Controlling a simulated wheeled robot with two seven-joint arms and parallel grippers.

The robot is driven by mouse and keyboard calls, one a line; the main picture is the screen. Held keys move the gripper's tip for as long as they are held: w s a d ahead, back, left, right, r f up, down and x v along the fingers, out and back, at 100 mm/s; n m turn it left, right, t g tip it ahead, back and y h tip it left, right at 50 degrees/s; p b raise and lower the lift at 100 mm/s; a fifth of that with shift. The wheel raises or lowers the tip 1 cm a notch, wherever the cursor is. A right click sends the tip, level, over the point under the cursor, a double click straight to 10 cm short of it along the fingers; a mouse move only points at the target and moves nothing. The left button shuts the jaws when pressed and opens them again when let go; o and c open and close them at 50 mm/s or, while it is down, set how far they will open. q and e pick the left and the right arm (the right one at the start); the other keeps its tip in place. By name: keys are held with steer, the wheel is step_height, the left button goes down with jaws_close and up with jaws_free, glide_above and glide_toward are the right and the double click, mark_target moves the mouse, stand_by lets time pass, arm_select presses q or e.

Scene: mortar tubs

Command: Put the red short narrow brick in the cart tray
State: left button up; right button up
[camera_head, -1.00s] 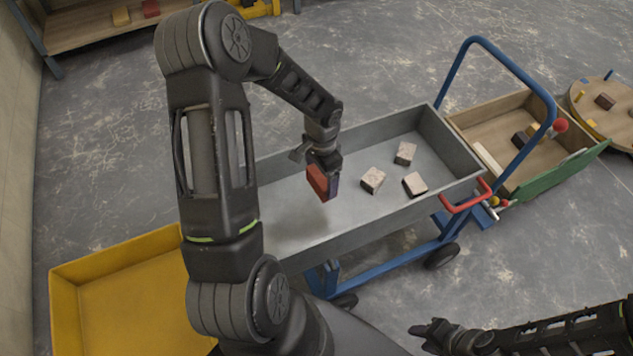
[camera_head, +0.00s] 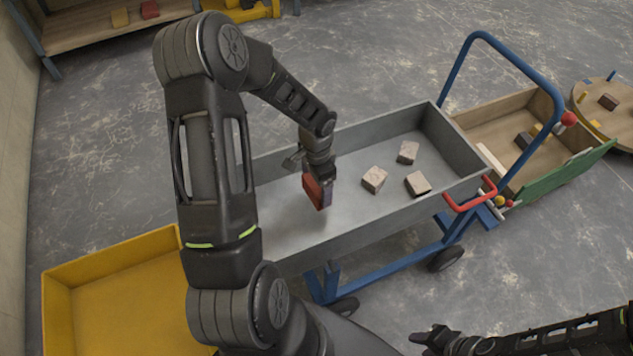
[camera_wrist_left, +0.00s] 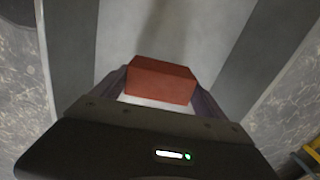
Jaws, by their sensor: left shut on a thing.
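My left gripper (camera_head: 318,186) is shut on a red brick (camera_head: 312,190) and holds it over the grey cart tray (camera_head: 290,222). In the left wrist view the red brick (camera_wrist_left: 162,80) sits between the two fingers, with the tray floor (camera_wrist_left: 180,30) beyond it. The brick seems to be a little above the tray floor; the exact gap is hard to tell. My right gripper (camera_head: 425,339) is at the bottom right, away from the tray; its finger gap is too small to read.
Several pale brick pieces (camera_head: 374,179) lie in the tray to the right of the held brick. A blue push handle (camera_head: 505,50) rises at the tray's right end. A yellow bin (camera_head: 120,290) stands at the lower left, and a wooden box (camera_head: 500,130) stands to the right.

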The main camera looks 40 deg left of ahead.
arm_select(q)
step_height(320, 180, down, 6)
steer(key=b, duration=0.4)
steer(key=shift+f, duration=0.25)
steer(key=shift+f+b, duration=0.5)
steer(key=shift+b, duration=0.1)
steer(key=o, duration=1.8)
steer(key=shift+c, duration=0.2)
steer(key=shift+r, duration=0.15)
step_height(320, 180, up, 8)
steer(key=shift+f+p, duration=0.15)
steer(key=shift+p, duration=0.75)
